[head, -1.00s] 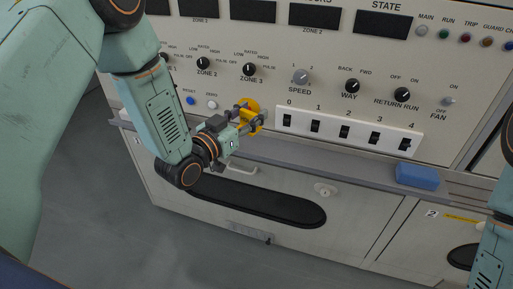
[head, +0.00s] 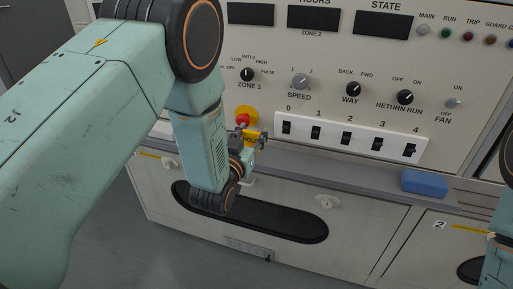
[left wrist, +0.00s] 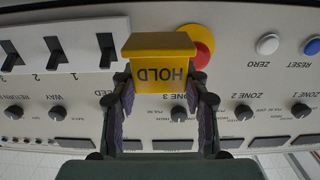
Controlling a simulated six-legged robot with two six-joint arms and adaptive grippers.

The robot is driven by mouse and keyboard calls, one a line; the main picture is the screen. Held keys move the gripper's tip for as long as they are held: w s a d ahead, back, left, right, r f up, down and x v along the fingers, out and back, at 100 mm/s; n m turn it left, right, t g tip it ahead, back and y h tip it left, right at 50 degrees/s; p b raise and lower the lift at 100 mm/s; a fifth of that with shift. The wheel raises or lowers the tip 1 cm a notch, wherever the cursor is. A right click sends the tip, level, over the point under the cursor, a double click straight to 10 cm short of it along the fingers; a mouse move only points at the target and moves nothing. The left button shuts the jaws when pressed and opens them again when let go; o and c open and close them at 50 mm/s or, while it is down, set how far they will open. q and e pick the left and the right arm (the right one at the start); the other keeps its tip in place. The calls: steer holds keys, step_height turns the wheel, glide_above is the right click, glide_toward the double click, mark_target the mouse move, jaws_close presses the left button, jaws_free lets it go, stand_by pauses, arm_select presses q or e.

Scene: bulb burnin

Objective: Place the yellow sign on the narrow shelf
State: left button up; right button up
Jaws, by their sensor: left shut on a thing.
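The yellow sign (head: 250,136), lettered HOLD in the left wrist view (left wrist: 160,72), is held in my left gripper (head: 252,146). The gripper's two fingers (left wrist: 160,110) are shut on its sides. The sign is just below a red button on a yellow round base (head: 244,117), and beside it in the left wrist view (left wrist: 203,47). The narrow shelf (head: 300,172) is the grey ledge running along the foot of the panel. The sign appears above the ledge; the exact gap is unclear. My right gripper is not in view.
A blue block (head: 425,182) lies on the ledge at the right. A white strip of several black switches (head: 347,138) is right of the sign. Knobs stick out above it. The ledge between the sign and block looks clear.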

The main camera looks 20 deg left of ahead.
mark_target(252, 145)
arm_select(q)
step_height(252, 145, down, 4)
steer(key=shift+r+b, duration=0.15)
steer(key=shift+b, duration=0.35)
steer(key=w, duration=0.1)
steer(key=w+b, duration=0.2)
steer(key=w, duration=0.1)
steer(key=shift+d+f, duration=0.1)
steer(key=shift+f, duration=0.6)
steer(key=shift+r, duration=0.15)
steer(key=o, duration=1.1)
steer(key=shift+f, duration=0.2)
steer(key=shift+o, duration=0.2)
